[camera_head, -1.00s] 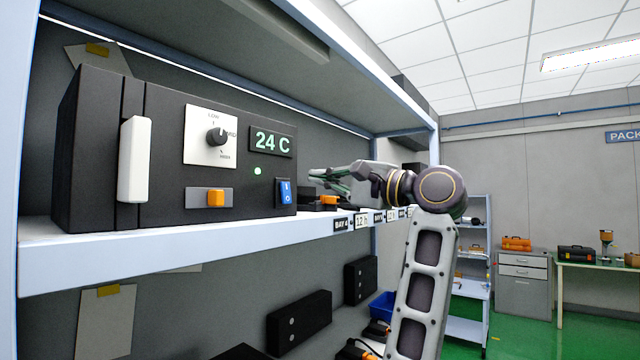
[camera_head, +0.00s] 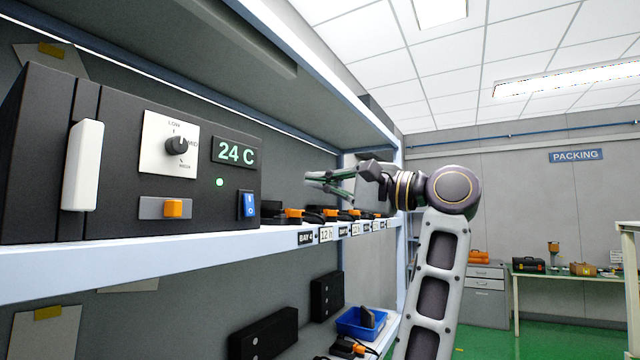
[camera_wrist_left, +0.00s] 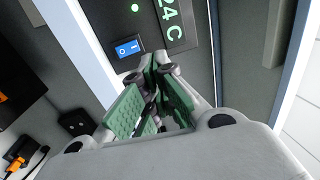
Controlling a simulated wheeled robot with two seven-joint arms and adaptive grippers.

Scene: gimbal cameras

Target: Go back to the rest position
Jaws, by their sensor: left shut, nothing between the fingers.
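My left gripper (camera_head: 308,179) is shut and empty in the head view. It points left toward the black oven-like unit (camera_head: 110,215), in front of the shelf, with a gap between its fingertips and the unit's right edge. In the left wrist view its green-padded fingers (camera_wrist_left: 152,72) meet at the tips, just below the blue switch (camera_wrist_left: 128,47) and the green 24 C display (camera_wrist_left: 168,22). The head view also shows the blue switch (camera_head: 248,205), a dial (camera_head: 177,145), an orange button (camera_head: 172,208) and a lit green lamp (camera_head: 219,182). My right gripper is not in view.
The shelf board (camera_head: 150,259) holds several black-and-orange devices (camera_head: 290,213) right of the unit. Below are black boxes (camera_head: 265,335) and a blue bin (camera_head: 358,322). A packing table (camera_head: 590,277) stands far right. The green floor (camera_head: 560,335) shows free room.

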